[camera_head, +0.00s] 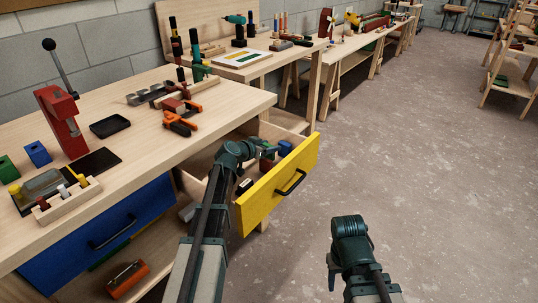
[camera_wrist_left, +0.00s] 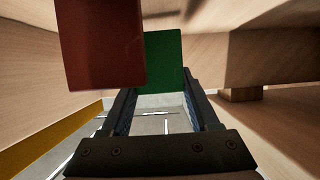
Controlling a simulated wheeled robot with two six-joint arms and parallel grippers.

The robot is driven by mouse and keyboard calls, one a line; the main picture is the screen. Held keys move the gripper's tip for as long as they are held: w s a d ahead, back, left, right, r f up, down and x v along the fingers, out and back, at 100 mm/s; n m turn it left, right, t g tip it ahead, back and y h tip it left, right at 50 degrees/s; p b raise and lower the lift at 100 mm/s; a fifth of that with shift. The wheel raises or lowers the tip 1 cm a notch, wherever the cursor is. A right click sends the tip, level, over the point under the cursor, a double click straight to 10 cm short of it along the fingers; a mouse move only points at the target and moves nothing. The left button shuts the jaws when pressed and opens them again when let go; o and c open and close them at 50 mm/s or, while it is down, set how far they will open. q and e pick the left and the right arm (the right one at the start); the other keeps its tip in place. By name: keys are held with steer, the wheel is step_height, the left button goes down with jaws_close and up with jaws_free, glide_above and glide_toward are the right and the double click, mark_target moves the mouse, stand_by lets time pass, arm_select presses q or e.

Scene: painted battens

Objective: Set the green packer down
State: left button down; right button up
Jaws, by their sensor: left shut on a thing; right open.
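The green packer (camera_wrist_left: 163,62) is a plain green block. In the left wrist view it sits between the fingertips of my left gripper (camera_wrist_left: 160,94), which is shut on it. In the head view my left gripper (camera_head: 262,150) is over the open drawer with the yellow front (camera_head: 283,188). The packer is hard to make out there among small blue and red pieces. A dark red block (camera_wrist_left: 100,45) looms close beside the packer in the wrist view. My right gripper (camera_head: 335,264) is open and empty over the bare floor, right of the drawer.
The workbench (camera_head: 150,155) holds a red press (camera_head: 62,120), orange clamps (camera_head: 180,122), a black tray (camera_head: 110,125) and a green block (camera_head: 8,169). A shut blue drawer (camera_head: 95,235) is left of the open one. The floor (camera_head: 420,150) at right is clear.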

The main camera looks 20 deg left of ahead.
arm_select(q)
steer(key=shift+f, duration=0.7)
arm_select(e)
steer(key=shift+f, duration=0.65)
arm_select(q)
steer(key=shift+b, duration=0.3)
steer(key=shift+f, duration=0.2)
steer(key=shift+c, duration=0.7)
jaws_free()
arm_select(e)
steer(key=shift+f, duration=0.15)
arm_select(q)
steer(key=shift+r, duration=0.2)
steer(key=shift+s+r, duration=0.2)
steer(key=p+v, duration=0.4)
steer(key=v, duration=0.7)
steer(key=shift+s+a+p, duration=0.2)
steer(key=shift+p, duration=0.2)
arm_select(e)
step_height(320, 180, up, 5)
steer(key=shift+f, duration=0.1)
arm_select(q)
steer(key=shift+r, duration=0.1)
